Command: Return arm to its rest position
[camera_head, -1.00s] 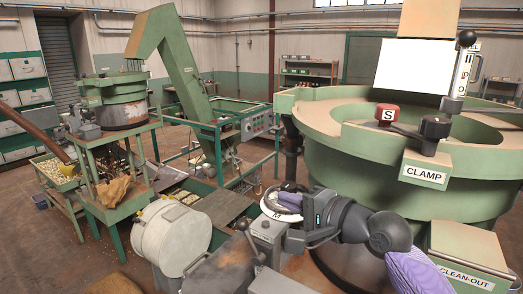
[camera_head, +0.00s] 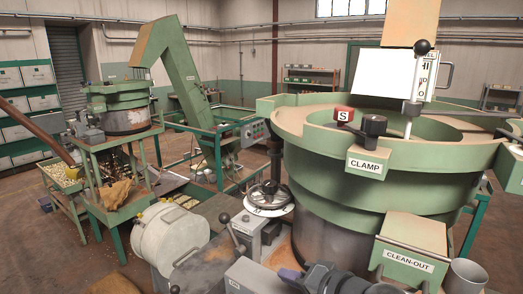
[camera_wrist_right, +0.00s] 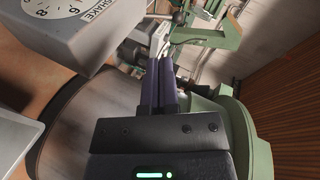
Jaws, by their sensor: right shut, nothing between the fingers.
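My right gripper (camera_head: 290,274) is at the bottom edge of the head view, low in front of the big green bowl hopper (camera_head: 330,195). Only part of it and its dark wrist shows there. In the right wrist view its two purple fingers (camera_wrist_right: 160,75) lie side by side, shut and empty. The gripper is apart from the white round dial with a dark handwheel (camera_head: 268,198), which stands farther back. My left gripper is in no view.
A grey SHAKE box (camera_wrist_right: 62,30) is close at upper left in the wrist view. The head view shows a red S knob (camera_head: 343,114), a CLEAN-OUT box (camera_head: 408,250), a metal cup (camera_head: 464,276), a white drum (camera_head: 170,238) and a green conveyor (camera_head: 180,75). Open floor lies at left.

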